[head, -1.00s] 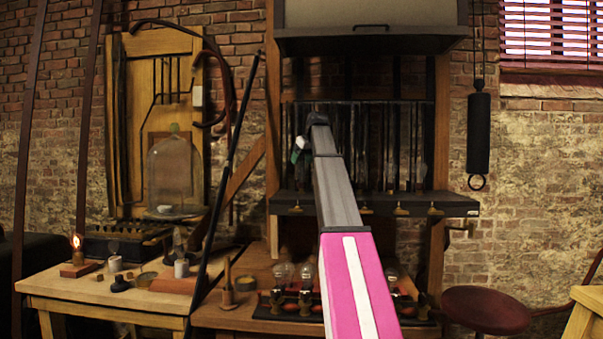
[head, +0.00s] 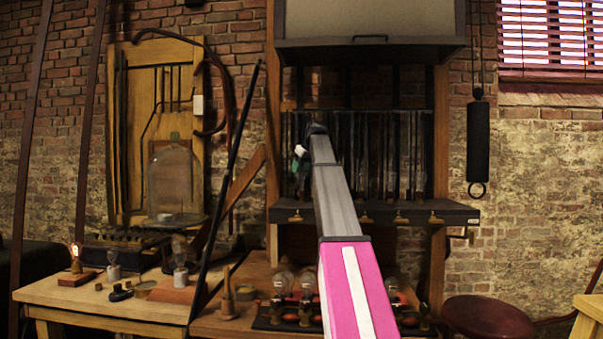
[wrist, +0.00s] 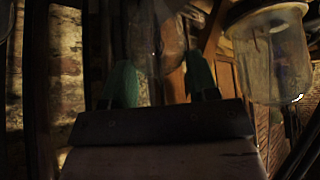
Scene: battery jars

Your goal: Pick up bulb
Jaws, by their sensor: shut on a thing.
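My gripper (head: 299,163) is raised in front of the dark cabinet, at the far end of my arm in the head view. In the wrist view its two green fingers (wrist: 161,78) stand apart with a clear glass bulb (wrist: 158,38) between them. The gripper is shut on this bulb. The bulb's lower part is dim and partly hidden by the gripper body.
The cabinet's black shelf (head: 390,213) holds tall glass tubes. More bulbs (head: 283,283) stand on the bench below. A glass bell jar (head: 172,185), a lit bulb (head: 75,250) and a bulb on a grey base (head: 180,250) are at left. A glass jar (wrist: 275,55) is right in the wrist view.

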